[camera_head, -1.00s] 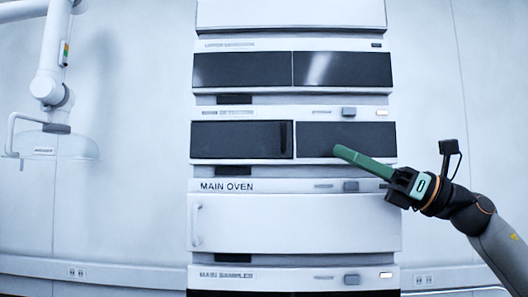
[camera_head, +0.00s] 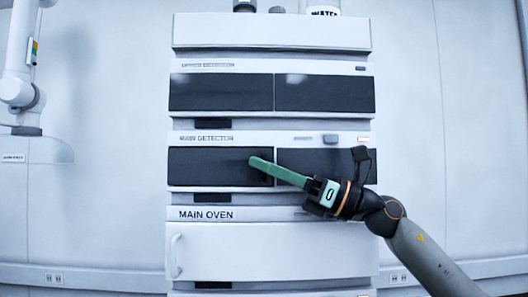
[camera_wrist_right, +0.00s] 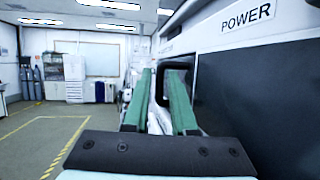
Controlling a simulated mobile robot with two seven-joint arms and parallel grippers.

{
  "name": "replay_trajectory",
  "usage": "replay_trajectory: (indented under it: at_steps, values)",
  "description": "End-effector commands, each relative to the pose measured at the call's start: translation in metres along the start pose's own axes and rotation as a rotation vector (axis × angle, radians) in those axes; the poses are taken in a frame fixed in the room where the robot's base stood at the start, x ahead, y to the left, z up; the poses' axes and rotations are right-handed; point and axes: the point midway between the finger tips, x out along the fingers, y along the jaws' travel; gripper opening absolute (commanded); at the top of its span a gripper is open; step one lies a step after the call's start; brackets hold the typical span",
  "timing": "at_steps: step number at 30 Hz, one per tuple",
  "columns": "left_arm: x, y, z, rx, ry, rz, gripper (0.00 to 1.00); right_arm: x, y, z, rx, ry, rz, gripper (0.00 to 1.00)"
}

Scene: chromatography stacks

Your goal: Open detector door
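The main detector (camera_head: 207,139) is a white module in the middle of the stack, with two dark front panels. Its left dark door (camera_head: 215,168) looks shut, with a dark vertical handle near its right edge. My right gripper (camera_head: 256,161) has green fingers and reaches from the right across the right panel to the handle. In the right wrist view its fingers (camera_wrist_right: 162,76) stand apart. A dark handle loop (camera_wrist_right: 161,84) shows between and behind them; I cannot tell whether they touch it. My left gripper is not in view.
The main oven (camera_head: 265,250) with its white left-side handle sits below the detector. Another module with dark panels (camera_head: 325,94) is above. Bottles (camera_head: 322,8) stand on top. A white jointed arm fixture (camera_head: 20,95) hangs at the far left. Open floor (camera_wrist_right: 50,135) lies beside the stack.

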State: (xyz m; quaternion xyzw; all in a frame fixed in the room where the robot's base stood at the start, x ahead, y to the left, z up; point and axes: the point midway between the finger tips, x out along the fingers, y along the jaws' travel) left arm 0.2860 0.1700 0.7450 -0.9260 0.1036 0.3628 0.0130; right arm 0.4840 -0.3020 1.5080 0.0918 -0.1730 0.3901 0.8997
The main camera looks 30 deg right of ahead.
Motion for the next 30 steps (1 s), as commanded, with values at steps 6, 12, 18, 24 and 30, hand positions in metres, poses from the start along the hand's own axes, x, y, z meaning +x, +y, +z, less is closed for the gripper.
replay_trajectory:
  at_steps: [6, 12, 18, 24, 30]
  values:
    - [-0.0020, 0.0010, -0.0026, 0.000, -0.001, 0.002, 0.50, 0.0062, -0.0001, -0.0007, 0.000, 0.001, 0.000, 0.25]
    - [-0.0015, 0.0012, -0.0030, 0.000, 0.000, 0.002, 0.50, 0.0058, -0.0001, -0.0009, 0.000, 0.001, 0.000, 0.20]
    - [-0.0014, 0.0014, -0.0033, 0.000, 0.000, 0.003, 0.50, 0.0057, -0.0001, -0.0008, 0.000, 0.001, 0.000, 0.00]
    - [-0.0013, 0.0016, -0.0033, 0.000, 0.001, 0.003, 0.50, 0.0056, -0.0002, -0.0007, 0.000, 0.001, 0.000, 0.00]
    - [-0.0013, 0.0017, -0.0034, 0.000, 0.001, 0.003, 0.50, 0.0056, -0.0002, -0.0007, -0.001, 0.001, -0.001, 0.00]
